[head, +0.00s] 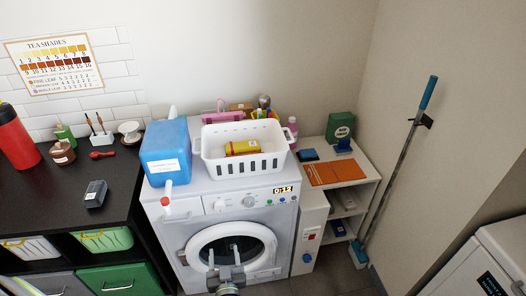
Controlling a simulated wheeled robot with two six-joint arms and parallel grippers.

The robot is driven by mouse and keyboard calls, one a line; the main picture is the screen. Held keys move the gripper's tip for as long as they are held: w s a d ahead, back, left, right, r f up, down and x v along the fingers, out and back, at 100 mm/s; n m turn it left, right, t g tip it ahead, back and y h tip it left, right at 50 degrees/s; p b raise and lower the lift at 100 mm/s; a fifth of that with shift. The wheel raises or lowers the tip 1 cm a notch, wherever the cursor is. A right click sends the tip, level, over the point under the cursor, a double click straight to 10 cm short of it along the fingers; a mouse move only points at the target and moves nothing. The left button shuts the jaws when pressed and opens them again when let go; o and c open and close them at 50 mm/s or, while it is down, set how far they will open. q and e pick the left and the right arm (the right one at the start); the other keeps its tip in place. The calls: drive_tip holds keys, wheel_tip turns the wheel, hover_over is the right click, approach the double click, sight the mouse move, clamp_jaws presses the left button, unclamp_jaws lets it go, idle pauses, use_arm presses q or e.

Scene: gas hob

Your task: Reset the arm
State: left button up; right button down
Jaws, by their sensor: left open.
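My left gripper (223,258) shows at the bottom centre of the head view, in front of the round door (190,254) of a white washing machine (174,233). Its two fingers point up and stand apart, with nothing seen between them. Whether the fingers touch the door cannot be told. Most of my left arm is below the picture edge. My right gripper is not in view.
A blue container (166,150) and a white basket (215,164) stand on the machine. A dark counter (40,195) is at left, a white shelf unit (366,160) at right. A long-handled tool (402,150) leans on the wall. A white cabinet (450,270) is at lower right.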

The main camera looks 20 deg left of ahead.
use_arm(q)
drive_tip(key=s+d+f+m+g+h, duration=0.1)
drive_tip(key=s+f+m+g+h, duration=0.1)
drive_tip(key=s+f+h, duration=0.5)
drive_tip(key=s+d+f+m+g, duration=0.1)
drive_tip(key=s+f+m+g, duration=0.3)
drive_tip(key=f, duration=0.6)
drive_tip(key=s+a+f+g, duration=0.1)
drive_tip(key=s+f+g, duration=0.1)
drive_tip(key=s, duration=0.7)
drive_tip(key=s+a+f+g, duration=0.1)
drive_tip(key=s+f+g, duration=0.2)
drive_tip(key=s, duration=0.6)
drive_tip(key=s+a+f+g+h, duration=0.1)
drive_tip(key=s+f+g, duration=0.2)
drive_tip(key=s+f, duration=0.3)
drive_tip(key=s, duration=0.4)
drive_tip(key=shift+a+n+b, duration=0.25)
drive_tip(key=shift+n+b, duration=0.05)
drive_tip(key=shift+w, duration=0.15)
